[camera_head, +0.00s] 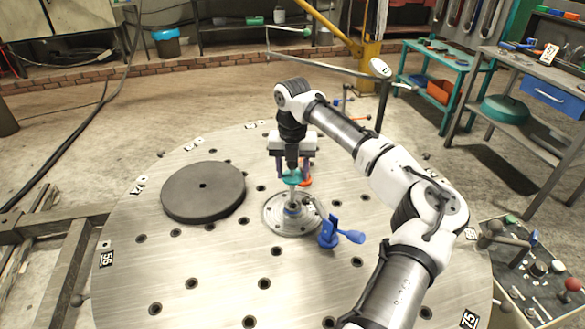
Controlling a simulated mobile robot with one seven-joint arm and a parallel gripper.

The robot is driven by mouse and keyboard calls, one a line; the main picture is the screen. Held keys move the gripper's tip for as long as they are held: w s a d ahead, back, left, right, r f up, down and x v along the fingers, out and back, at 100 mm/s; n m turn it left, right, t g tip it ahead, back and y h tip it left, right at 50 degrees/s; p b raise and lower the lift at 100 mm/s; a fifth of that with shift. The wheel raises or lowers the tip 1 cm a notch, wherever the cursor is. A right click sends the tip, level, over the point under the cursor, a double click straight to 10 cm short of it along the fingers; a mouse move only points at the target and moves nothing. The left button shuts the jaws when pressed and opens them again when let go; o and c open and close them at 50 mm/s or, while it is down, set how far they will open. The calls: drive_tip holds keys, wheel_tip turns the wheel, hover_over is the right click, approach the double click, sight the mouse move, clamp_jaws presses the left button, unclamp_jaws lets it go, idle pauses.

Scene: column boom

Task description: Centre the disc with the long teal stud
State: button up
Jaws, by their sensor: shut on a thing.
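A dark grey disc (190,197) with a small centre hole lies flat on the round metal table, left of my gripper. My gripper (292,176) points down over a round metal flange (272,220) near the table's middle. It is shut on a teal-topped piece (291,179), which looks like the teal stud. A pale shaft shows below the teal part, in line with the flange's centre. I cannot tell whether its lower end touches or enters the flange. The disc is apart from both gripper and flange.
A blue clamp-like handle (335,234) stands at the flange's right front. A small orange piece (306,181) shows just behind my gripper, partly hidden. The round table (190,270) has several holes and is clear in front. A tool tray (535,280) is at the lower right.

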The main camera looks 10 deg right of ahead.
sight(291, 201)
drive_tip(key=shift+f+b, duration=0.35)
drive_tip(key=shift+f, duration=3.7)
idle(1.7)
drive_tip(key=shift+f, duration=0.15)
idle(0.8)
drive_tip(key=shift+w+a+p, duration=0.15)
drive_tip(key=shift+w+p, duration=0.05)
drive_tip(key=shift+p, duration=0.1)
idle(1.0)
